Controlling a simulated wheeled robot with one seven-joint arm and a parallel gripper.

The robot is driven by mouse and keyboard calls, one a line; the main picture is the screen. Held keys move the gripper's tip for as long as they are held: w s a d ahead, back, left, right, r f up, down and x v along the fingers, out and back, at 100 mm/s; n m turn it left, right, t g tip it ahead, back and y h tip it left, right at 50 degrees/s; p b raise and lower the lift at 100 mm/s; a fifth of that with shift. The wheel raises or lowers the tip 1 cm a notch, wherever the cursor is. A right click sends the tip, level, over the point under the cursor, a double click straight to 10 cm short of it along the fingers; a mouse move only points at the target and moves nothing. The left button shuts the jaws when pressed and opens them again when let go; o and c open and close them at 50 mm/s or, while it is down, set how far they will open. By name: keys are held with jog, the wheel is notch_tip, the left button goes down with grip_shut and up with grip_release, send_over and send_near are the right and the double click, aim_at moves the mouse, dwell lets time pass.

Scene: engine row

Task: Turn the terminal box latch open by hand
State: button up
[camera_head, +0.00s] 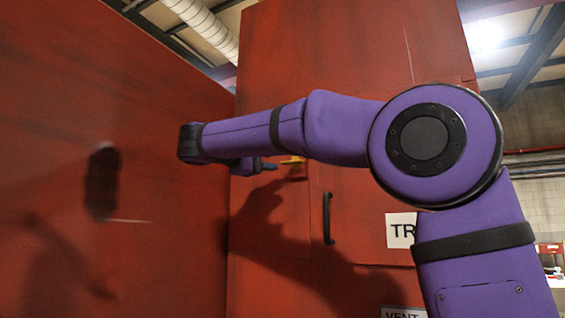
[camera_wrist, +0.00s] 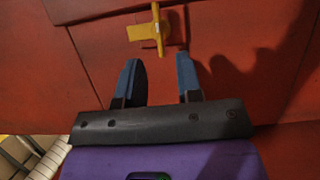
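The latch (camera_wrist: 154,31) is a yellow T-shaped handle on a red panel, near the top middle of the wrist view. In the head view only a small yellow part of the latch (camera_head: 291,160) shows below my purple forearm. My gripper (camera_wrist: 160,75) has two blue fingers spread apart, with nothing between them. The fingertips point at the latch and sit a little short of it in the picture; I see no contact. In the head view one blue fingertip of my gripper (camera_head: 266,166) shows just left of the latch, and the rest is hidden behind my arm.
A large red wall (camera_head: 60,130) closes off the left side. Shelving or a bench (camera_head: 552,262) shows at the far right.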

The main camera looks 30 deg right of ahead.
jog(key=a, duration=0.2)
jog(key=s+a, duration=0.1)
jog(key=a, duration=0.1)
jog(key=shift+a, duration=0.25)
jog(key=s+d+f+n+y, duration=0.1)
jog(key=s+d+f+y, duration=0.25)
jog(key=f, duration=0.25)
jog(key=s+d+f+t+y, duration=0.1)
jog(key=s+d+f+y, duration=0.1)
jog(key=s+f, duration=0.4)
jog(key=s+d+f+n+y, duration=0.1)
jog(key=s+d+f+y, duration=0.15)
jog(key=f, duration=0.45)
jog(key=s+a+f+m+y, duration=0.2)
jog(key=s+f+y, duration=0.2)
jog(key=s+f, duration=0.3)
jog(key=s+a+f+m+t+y, duration=0.1)
jog(key=s+a+f+m+y, duration=0.1)
jog(key=s+f+y, duration=0.3)
jog(key=s+f, duration=0.3)
jog(key=f, duration=0.4)
jog(key=shift+a+f+y, duration=0.15)
jog(key=shift+f+y, duration=0.15)
jog(key=shift+f, duration=0.1)
